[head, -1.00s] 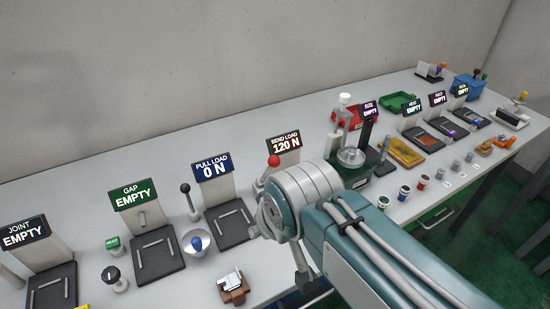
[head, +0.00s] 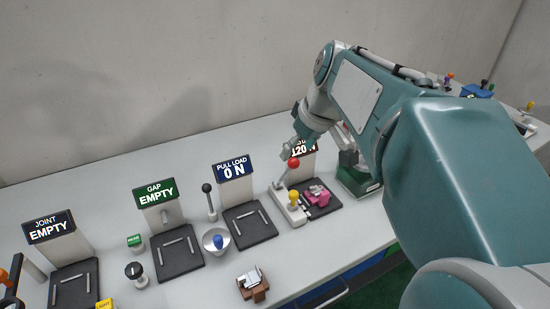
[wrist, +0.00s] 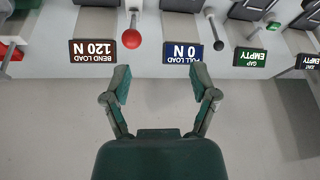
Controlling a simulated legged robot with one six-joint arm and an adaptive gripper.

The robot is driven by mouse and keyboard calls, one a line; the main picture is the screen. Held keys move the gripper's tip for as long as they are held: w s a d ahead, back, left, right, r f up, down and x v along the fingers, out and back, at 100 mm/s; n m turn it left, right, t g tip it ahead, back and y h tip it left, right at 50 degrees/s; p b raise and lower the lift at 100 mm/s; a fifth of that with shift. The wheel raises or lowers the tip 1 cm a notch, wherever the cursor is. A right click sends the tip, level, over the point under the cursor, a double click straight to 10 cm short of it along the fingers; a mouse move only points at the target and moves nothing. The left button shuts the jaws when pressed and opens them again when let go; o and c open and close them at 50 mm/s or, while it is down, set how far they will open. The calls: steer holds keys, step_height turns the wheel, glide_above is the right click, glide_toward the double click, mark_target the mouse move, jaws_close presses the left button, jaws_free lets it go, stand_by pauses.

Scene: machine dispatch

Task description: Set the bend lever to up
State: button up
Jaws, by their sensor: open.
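The bend lever has a red ball knob (head: 293,163) on a thin rod, rising from a pale base (head: 281,197) beside the BEND LOAD station. Its rod leans toward the back right in the head view. In the head view my gripper (head: 289,150) is small, close to the knob; the exact gap is unclear.
The black-knobbed lever (head: 207,189) stands left, by the PULL LOAD sign (head: 235,169). Behind the stations is a pale wall.

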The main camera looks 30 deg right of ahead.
mark_target(295, 160)
steer(key=w+d, duration=0.2)
steer(key=d, duration=0.3)
steer(key=shift+n+y, duration=0.3)
steer(key=shift+n, duration=0.1)
steer(key=x, duration=0.6)
steer(key=a+x, duration=0.1)
steer(key=x, duration=0.2)
steer(key=shift+w+f, duration=0.15)
steer(key=shift+f, duration=0.05)
steer(key=shift+w+f, duration=0.2)
steer(key=shift+f, duration=0.25)
jaws_close()
